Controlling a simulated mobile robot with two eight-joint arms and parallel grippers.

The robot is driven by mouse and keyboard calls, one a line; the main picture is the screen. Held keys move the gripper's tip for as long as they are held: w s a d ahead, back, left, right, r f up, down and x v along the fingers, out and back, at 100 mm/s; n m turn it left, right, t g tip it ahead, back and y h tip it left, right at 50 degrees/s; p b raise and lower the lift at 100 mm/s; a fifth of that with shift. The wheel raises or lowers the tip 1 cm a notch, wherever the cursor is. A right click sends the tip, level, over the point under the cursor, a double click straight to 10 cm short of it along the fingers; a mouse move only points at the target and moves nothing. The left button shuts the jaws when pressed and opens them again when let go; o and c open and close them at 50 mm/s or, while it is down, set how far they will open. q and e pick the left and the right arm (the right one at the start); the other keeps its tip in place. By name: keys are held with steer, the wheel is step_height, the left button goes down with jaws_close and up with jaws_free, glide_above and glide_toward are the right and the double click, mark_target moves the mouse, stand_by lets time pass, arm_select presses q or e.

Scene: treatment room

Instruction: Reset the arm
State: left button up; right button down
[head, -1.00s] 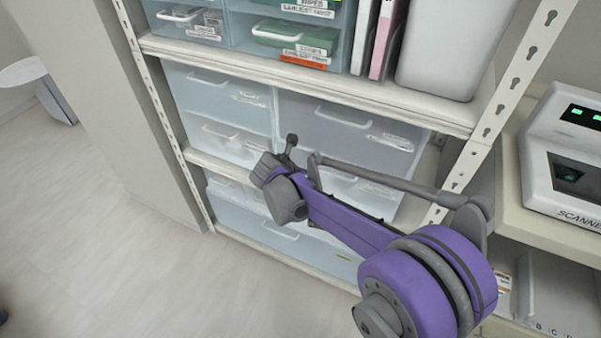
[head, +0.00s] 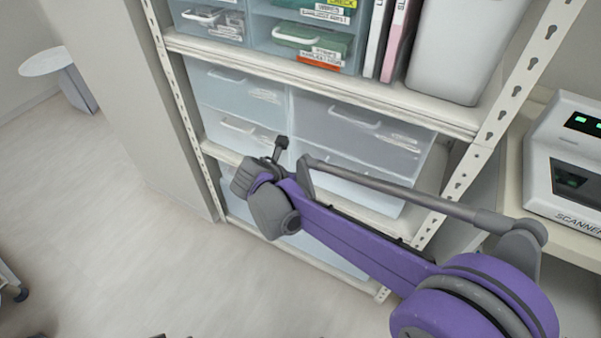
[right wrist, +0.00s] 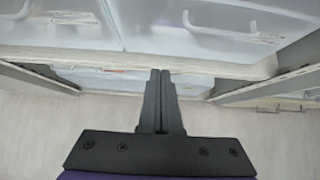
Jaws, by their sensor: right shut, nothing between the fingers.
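My right arm, purple and grey, comes in from the lower right of the head view and reaches across the front of the shelf unit (head: 470,122). Its gripper is hardly readable in the head view, where the wrist end sits before the lower drawers. In the right wrist view my right gripper (right wrist: 161,73) shows its two dark fingers pressed together with nothing between them. The fingers point toward the shelf unit's lower drawers. My left gripper is out of view.
Translucent drawers (head: 350,123) fill the shelves, with binders (head: 382,38) and a white bin (head: 455,50) above. A scanner (head: 570,165) stands on a counter at the right. A round table (head: 47,62) stands far left.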

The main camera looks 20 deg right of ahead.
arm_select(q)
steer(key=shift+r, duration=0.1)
arm_select(e)
steer(key=shift+s+a+r, duration=0.1)
steer(key=shift+a+r, duration=0.05)
steer(key=s+f+m+g+y, duration=0.1)
steer(key=s+f+m+y, duration=0.2)
steer(key=s+m, duration=1.05)
steer(key=s+f+m+y, duration=0.4)
steer(key=s+m, duration=0.9)
steer(key=s, duration=0.2)
arm_select(q)
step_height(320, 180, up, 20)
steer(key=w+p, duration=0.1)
steer(key=p, duration=1.6)
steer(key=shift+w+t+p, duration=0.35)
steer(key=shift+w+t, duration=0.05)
arm_select(e)
step_height(320, 180, up, 20)
steer(key=w, duration=0.2)
steer(key=shift+w+a+r+t, duration=0.15)
steer(key=shift+a+r+t, duration=0.05)
steer(key=shift+a+t, duration=0.1)
steer(key=shift+n, duration=0.25)
